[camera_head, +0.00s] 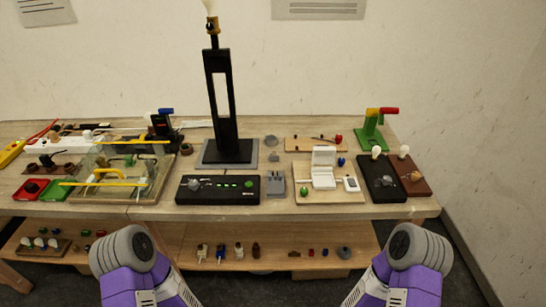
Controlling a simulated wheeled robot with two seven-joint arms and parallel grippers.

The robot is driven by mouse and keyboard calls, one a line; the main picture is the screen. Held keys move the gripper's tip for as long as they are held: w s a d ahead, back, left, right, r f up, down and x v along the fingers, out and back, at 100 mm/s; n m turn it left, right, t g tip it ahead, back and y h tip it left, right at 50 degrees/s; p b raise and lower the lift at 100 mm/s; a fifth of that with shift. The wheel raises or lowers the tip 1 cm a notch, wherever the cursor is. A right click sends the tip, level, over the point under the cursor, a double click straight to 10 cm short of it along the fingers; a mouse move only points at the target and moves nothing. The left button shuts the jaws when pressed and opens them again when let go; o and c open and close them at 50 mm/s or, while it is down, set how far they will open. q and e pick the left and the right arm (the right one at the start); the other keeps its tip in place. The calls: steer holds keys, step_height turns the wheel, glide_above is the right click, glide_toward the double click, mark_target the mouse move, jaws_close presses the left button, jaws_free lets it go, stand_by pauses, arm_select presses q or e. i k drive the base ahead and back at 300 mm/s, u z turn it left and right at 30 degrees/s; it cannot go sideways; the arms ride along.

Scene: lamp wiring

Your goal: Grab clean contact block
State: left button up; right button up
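I cannot tell for sure which thing is the clean contact block. A small grey block (275,184) with raised parts stands on the table, right of a long black box (218,190) with green lights and a knob. Small parts, too small to name, lie on the lower shelf, among them a dark row of pieces (310,253) and a grey round piece (344,253). My two purple arms with grey rounded joints come in at the bottom left and bottom right, in front of the table. Neither gripper's fingers show.
A tall black lamp stand (222,110) rises from the middle of the wooden table (400,211). A clear-walled tray (120,180) stands left. A white open box (323,168) sits on a board at right. A green stand (372,135) is at the back right. Little table surface is bare.

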mark_target(273, 155)
steer(key=u, duration=3.65)
steer(key=k, duration=1.5)
steer(key=z, duration=2)
